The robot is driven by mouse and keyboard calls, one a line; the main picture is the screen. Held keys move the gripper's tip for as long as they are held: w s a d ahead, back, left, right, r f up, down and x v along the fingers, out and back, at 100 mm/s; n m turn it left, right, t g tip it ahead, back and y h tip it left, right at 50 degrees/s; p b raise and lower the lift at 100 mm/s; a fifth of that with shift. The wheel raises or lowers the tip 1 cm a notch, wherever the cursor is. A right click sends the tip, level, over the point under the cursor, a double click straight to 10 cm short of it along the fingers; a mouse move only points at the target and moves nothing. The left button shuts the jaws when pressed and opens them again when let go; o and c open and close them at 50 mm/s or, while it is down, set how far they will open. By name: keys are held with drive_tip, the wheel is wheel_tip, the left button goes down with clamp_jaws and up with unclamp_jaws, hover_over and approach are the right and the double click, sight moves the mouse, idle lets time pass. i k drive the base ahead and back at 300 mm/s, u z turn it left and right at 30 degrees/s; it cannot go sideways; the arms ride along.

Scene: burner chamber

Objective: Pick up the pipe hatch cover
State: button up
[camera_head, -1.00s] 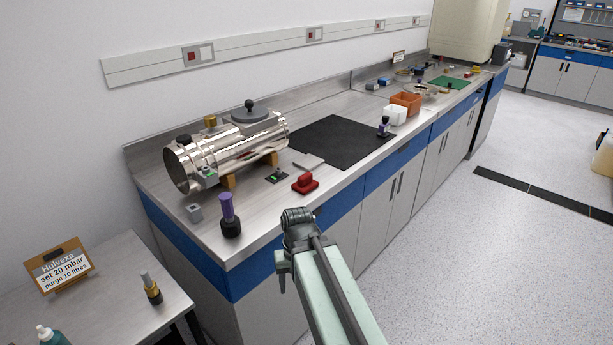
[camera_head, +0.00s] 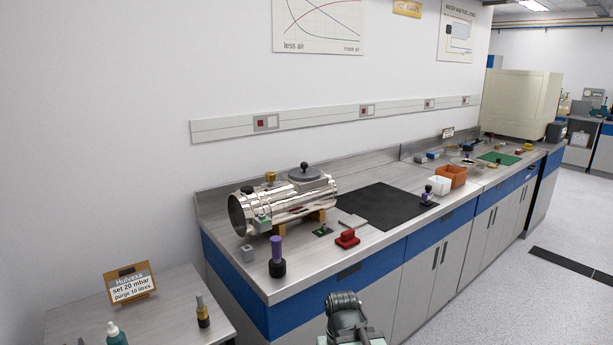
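The pipe hatch cover (camera_head: 304,174) is a grey round lid with a black knob. It sits on top of the shiny metal pipe (camera_head: 285,203), toward its right end. The pipe lies on wooden supports on the bench. My gripper (camera_head: 345,302) is at the bottom of the view, in front of the bench edge and well apart from the cover. I see no object in it, but its fingers are not clear enough to tell whether they are open or shut.
White (camera_head: 439,185) and orange (camera_head: 452,176) bins stand farther right. A side table (camera_head: 165,318) holds a sign (camera_head: 132,284).

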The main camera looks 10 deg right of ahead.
sight(304, 174)
drive_tip(key=z, duration=1.8)
drive_tip(key=i, duration=2.4)
drive_tip(key=u, duration=4.5)
drive_tip(key=i, duration=1.05)
drive_tip(key=z, duration=0.05)
